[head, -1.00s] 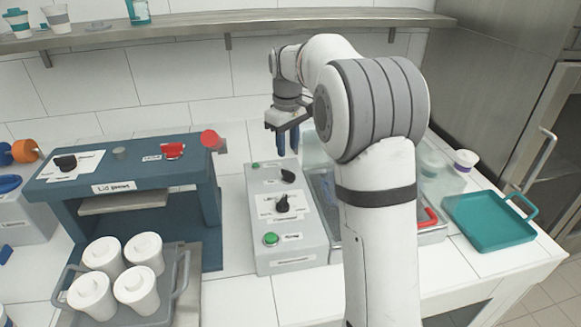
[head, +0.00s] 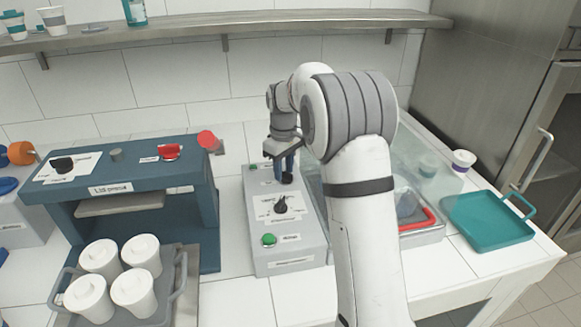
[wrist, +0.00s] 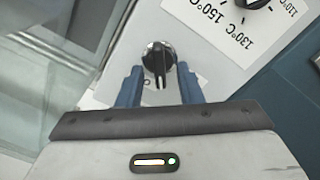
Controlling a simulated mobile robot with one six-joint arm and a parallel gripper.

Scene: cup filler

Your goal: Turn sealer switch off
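The grey control box (head: 296,250) stands on the counter right of the blue lid press. Its far black knob, seemingly the sealer switch, is mostly hidden behind my gripper (head: 284,178) in the head view. In the wrist view this round black knob (wrist: 158,60) shows clearly, its pointer line toward my gripper. My gripper (wrist: 158,88) is open, with one blue finger on each side of the knob and visible gaps beside it. A temperature dial (head: 281,205) and a green button (head: 269,240) sit nearer on the same box.
The blue lid press (head: 135,190) stands left, with a grey tray (head: 172,300) of several white cups in front. A clear-covered basin with a red handle (head: 430,218) lies right, partly behind my arm. A teal tray (head: 487,222) lies farther right.

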